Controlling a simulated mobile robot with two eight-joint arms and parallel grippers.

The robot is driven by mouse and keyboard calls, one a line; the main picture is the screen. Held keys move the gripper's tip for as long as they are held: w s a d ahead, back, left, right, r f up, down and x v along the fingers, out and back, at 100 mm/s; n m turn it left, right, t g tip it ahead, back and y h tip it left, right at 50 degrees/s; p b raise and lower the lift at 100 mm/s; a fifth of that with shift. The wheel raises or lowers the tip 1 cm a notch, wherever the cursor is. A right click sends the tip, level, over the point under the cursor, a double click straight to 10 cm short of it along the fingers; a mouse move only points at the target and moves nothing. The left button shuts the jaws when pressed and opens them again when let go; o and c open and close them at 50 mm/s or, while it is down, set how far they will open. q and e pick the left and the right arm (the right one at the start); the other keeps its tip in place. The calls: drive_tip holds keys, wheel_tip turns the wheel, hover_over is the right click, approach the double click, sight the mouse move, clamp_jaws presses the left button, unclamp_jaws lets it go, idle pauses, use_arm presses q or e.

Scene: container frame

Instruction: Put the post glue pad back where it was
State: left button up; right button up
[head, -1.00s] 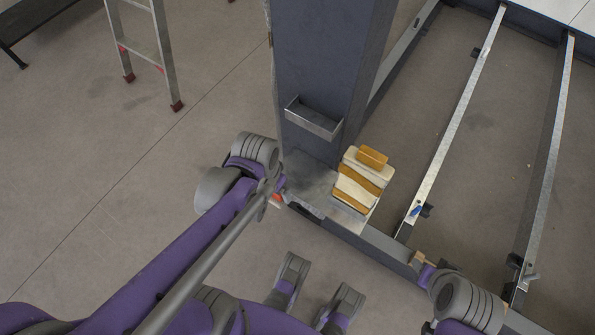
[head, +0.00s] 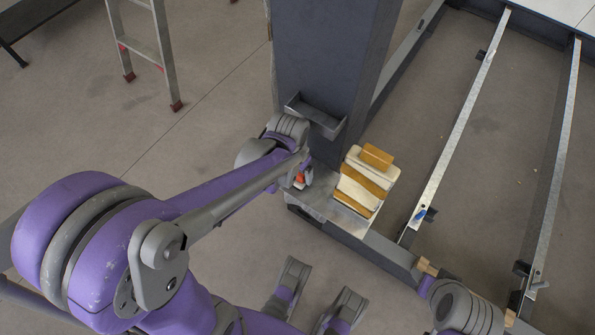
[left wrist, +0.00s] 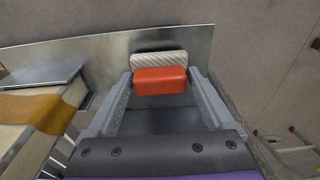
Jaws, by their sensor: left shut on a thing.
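The post glue pad, a red-orange block with a whitish ribbed layer, is between the fingertips of my left gripper (left wrist: 160,95) in the left wrist view; its red part (left wrist: 160,80) faces me. In the head view a bit of the red pad (head: 300,178) shows at the gripper, beside the foot of the dark grey post (head: 330,60). The gripper is shut on it. A shallow metal tray (head: 316,116) is fixed to the post just above the gripper.
White and tan blocks (head: 368,178) are stacked on the frame's corner, right of the post's foot. Metal rails (head: 460,130) run across the frame at the right. A ladder (head: 145,45) stands at the upper left. Floor left of the post is open.

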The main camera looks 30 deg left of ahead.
sight(294, 174)
use_arm(q)
drive_tip(key=shift+w+f, duration=0.25)
drive_tip(key=shift+f, duration=0.2)
drive_tip(key=shift+r, duration=0.1)
drive_tip(key=o, duration=0.9)
wheel_tip(294, 174, up, 12)
drive_tip(key=s+p, duration=0.2)
drive_tip(key=p, duration=0.2)
drive_tip(key=s+d+t, duration=0.1)
drive_tip(key=s, duration=0.2)
drive_tip(key=s+d+t, duration=0.1)
drive_tip(key=s, duration=0.2)
drive_tip(key=s+d+f+t, duration=0.1)
drive_tip(key=s, duration=0.3)
drive_tip(key=shift+d+n, duration=0.15)
drive_tip(key=shift+n, duration=0.25)
drive_tip(key=shift+w, duration=0.1)
